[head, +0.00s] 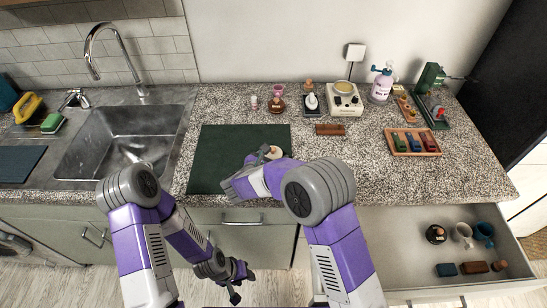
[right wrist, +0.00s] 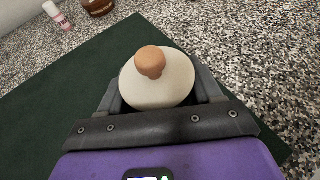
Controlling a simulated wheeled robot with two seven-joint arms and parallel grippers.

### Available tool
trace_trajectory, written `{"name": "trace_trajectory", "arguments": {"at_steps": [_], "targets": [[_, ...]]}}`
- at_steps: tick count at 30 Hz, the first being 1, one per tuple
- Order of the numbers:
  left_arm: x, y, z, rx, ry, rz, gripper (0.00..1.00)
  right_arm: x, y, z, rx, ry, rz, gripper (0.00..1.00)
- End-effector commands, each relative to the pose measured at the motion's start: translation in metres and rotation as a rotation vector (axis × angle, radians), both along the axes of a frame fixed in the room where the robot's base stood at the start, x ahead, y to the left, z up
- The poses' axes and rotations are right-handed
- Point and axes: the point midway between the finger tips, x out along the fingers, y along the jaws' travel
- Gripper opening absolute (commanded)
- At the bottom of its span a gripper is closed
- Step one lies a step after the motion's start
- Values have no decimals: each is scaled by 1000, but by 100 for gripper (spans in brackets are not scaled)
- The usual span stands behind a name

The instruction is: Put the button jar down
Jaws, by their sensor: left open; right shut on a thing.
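The button jar (right wrist: 158,83) is pale cream with a round brown knob on top. In the right wrist view it sits between the two fingers of my right gripper (right wrist: 160,95), which is shut on it. In the head view the jar (head: 275,153) shows partly behind my right gripper (head: 269,154), over the right part of the dark green mat (head: 222,150). I cannot tell whether its base touches the mat. My left gripper (head: 238,284) is open and empty, low in front of the cabinets.
A steel sink (head: 125,150) is at the left. Bottles, a cream scale (head: 343,99) and a spray bottle (head: 381,84) stand along the back. A tray of colored blocks (head: 412,142) is at the right. An open drawer (head: 400,235) holds mugs and blocks. The mat's left part is clear.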

Motion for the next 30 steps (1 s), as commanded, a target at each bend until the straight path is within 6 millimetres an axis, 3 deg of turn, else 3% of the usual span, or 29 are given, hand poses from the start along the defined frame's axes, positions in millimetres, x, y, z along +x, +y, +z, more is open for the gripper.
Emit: {"name": "trace_trajectory", "arguments": {"at_steps": [10, 11, 15, 27, 30], "targets": [[0, 0, -4, 0, 0, 0, 43, 0, 1, -3, 1, -3, 1, 27], [0, 0, -4, 0, 0, 0, 43, 0, 1, -3, 1, -2, 1, 67], [0, 0, -3, 0, 0, 0, 43, 0, 1, -2, 1, -2, 1, 89], [0, 0, 3, 0, 0, 0, 43, 0, 0, 4, 1, -2, 0, 90], [0, 0, 3, 0, 0, 0, 43, -13, 10, 9, 1, -1, 6, 90]]}}
